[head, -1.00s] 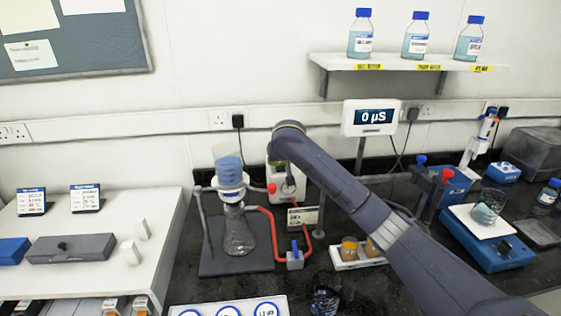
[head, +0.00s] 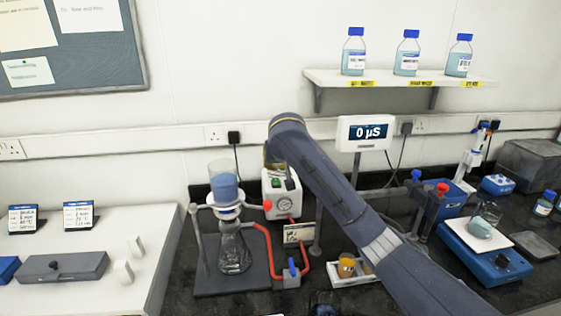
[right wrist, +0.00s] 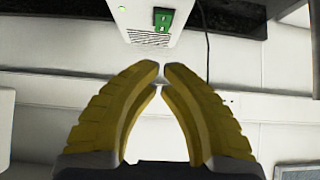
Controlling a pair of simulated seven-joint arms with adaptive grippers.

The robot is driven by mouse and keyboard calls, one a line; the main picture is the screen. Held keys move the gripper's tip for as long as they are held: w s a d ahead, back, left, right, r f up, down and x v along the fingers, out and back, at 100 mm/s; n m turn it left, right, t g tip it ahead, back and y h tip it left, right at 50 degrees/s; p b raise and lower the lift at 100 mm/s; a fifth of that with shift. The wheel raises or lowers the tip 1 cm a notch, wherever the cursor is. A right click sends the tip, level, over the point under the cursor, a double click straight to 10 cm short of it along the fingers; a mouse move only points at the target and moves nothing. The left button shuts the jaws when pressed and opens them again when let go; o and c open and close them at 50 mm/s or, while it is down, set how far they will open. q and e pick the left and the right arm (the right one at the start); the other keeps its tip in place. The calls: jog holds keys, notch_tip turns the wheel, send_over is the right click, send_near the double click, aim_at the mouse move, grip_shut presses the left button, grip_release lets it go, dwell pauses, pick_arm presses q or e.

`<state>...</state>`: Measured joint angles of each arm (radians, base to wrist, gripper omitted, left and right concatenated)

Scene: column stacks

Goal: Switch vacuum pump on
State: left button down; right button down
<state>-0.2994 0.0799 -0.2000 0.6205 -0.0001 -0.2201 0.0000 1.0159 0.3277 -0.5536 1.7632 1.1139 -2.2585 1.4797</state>
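The vacuum pump (head: 281,205) is a small white box with a green switch (head: 276,183), a round gauge and a red knob. It stands at the back of the dark bench, behind the filter flask. In the right wrist view the pump (right wrist: 147,30) is at the top, with its green rocker switch (right wrist: 163,20) and a small lit green lamp. My right gripper (right wrist: 161,68) has its yellow fingers together at the tips, empty, and apart from the switch. In the head view my right arm hides most of the gripper, above the pump. My left gripper is not in view.
A filter flask (head: 235,248) with a blue-filled funnel stands on a dark base in front of the pump. Red tubing (head: 270,240) runs to a blue-handled valve (head: 292,272). A meter display (head: 364,133) and a tray with amber jars (head: 352,272) are to the right.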

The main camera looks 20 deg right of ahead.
jog(key=shift+v, duration=1.95)
jog(key=shift+s+f, duration=0.1)
jog(key=shift+f, duration=0.05)
